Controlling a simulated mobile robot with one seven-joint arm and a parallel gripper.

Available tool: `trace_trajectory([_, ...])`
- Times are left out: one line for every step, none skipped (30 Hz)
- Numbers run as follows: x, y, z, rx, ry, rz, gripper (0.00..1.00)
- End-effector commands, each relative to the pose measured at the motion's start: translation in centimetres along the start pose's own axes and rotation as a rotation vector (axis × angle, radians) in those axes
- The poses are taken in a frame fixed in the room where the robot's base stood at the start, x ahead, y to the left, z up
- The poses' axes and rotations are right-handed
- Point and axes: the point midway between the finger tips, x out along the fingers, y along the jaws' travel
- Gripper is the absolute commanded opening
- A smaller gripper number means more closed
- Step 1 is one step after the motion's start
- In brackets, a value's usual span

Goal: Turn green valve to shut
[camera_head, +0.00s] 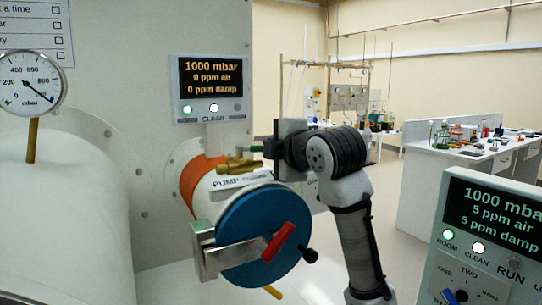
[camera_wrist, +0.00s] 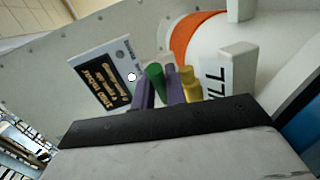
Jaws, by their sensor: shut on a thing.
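The green valve's handle (camera_head: 256,149) shows as a small green bit beside its brass body (camera_head: 238,164), above the PUMP label on the small chamber. In the wrist view the green handle (camera_wrist: 155,76) stands between my two purple fingers, with the brass body (camera_wrist: 190,82) to its right. My gripper (camera_wrist: 161,88) is shut on the green handle. In the head view my gripper (camera_head: 267,148) reaches the handle from the right, and its fingers are mostly hidden. I cannot tell the valve's exact setting.
The small chamber has a blue round door (camera_head: 262,235) with a red handle (camera_head: 279,242) below my gripper. A display (camera_head: 211,88) above reads 1000 mbar, 0 ppm air and 0 ppm damp. A control panel (camera_head: 490,235) stands at the right front. A pressure gauge (camera_head: 32,82) is at left.

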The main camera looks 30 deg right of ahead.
Motion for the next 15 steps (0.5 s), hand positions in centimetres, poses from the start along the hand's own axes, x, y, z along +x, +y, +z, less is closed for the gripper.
trace_trajectory([-0.06, -0.19, -0.17, 0.000, -0.013, 0.000, 0.00])
trace_trajectory([-0.10, -0.19, -0.16, 0.002, -0.022, 0.000, 0.00])
trace_trajectory([-0.16, -0.20, -0.17, 0.005, -0.032, 0.000, 0.00])
trace_trajectory([-0.19, -0.20, -0.18, 0.006, -0.037, 0.000, 0.00])
trace_trajectory([-0.22, -0.19, -0.18, 0.007, -0.042, 0.001, 0.00])
trace_trajectory([-0.25, -0.17, -0.18, 0.008, -0.048, 0.001, 0.00])
trace_trajectory([-0.27, -0.16, -0.18, 0.009, -0.051, 0.002, 0.00])
trace_trajectory([-0.28, -0.15, -0.18, 0.009, -0.053, 0.002, 0.00])
trace_trajectory([-0.29, -0.13, -0.19, 0.010, -0.055, 0.002, 0.00])
trace_trajectory([-0.30, -0.13, -0.19, 0.010, -0.056, 0.002, 0.00])
trace_trajectory([-0.30, -0.12, -0.20, 0.010, -0.056, 0.002, 0.00])
trace_trajectory([-0.30, -0.12, -0.20, 0.010, -0.056, 0.002, 0.00])
trace_trajectory([-0.30, -0.11, -0.20, 0.010, -0.056, 0.002, 0.00])
trace_trajectory([-0.30, -0.11, -0.20, 0.010, -0.056, 0.002, 0.00])
trace_trajectory([-0.30, -0.11, -0.20, 0.010, -0.056, 0.002, 0.00])
